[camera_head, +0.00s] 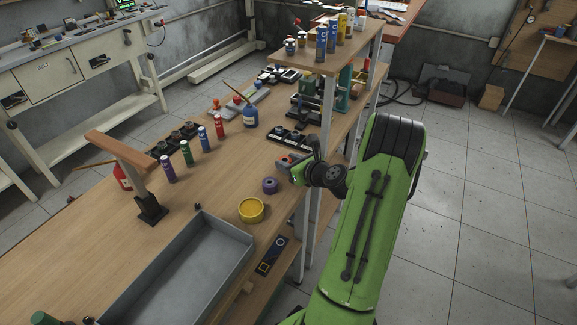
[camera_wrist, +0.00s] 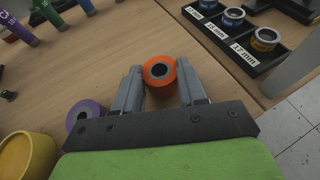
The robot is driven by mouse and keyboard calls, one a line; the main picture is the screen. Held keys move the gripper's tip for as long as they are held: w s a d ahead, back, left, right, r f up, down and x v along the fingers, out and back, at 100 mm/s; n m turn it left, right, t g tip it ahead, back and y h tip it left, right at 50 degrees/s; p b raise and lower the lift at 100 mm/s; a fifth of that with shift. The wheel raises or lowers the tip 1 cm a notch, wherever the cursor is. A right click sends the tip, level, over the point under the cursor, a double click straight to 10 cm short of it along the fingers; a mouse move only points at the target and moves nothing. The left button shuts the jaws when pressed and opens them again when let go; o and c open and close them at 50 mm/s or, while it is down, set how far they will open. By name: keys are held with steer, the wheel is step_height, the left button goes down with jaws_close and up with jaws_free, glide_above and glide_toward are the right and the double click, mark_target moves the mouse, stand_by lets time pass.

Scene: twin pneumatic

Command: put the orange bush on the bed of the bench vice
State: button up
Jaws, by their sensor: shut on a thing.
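The orange bush (camera_wrist: 160,86) is between the two grey fingers of my gripper (camera_wrist: 161,75) in the wrist view, its dark bore facing up. The fingers are shut on its sides. I cannot tell whether its underside touches the bench. In the head view my gripper (camera_head: 291,163) is over the right part of the wooden bench, mostly hidden by my wrist, with the bush barely visible. I cannot clearly identify the bench vice; a teal and black device (camera_head: 344,92) stands farther back beside the raised shelf.
A purple bush (camera_head: 270,185) and a yellow ring-shaped pot (camera_head: 251,210) are close to my gripper. A black rack (camera_wrist: 238,35) with labelled sockets lies beyond it. Several coloured bottles stand in a row (camera_head: 203,138). A grey tray (camera_head: 237,232) lies in front. The raised shelf (camera_head: 318,62) overhangs the back.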

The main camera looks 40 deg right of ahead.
steer(key=o, duration=1.2)
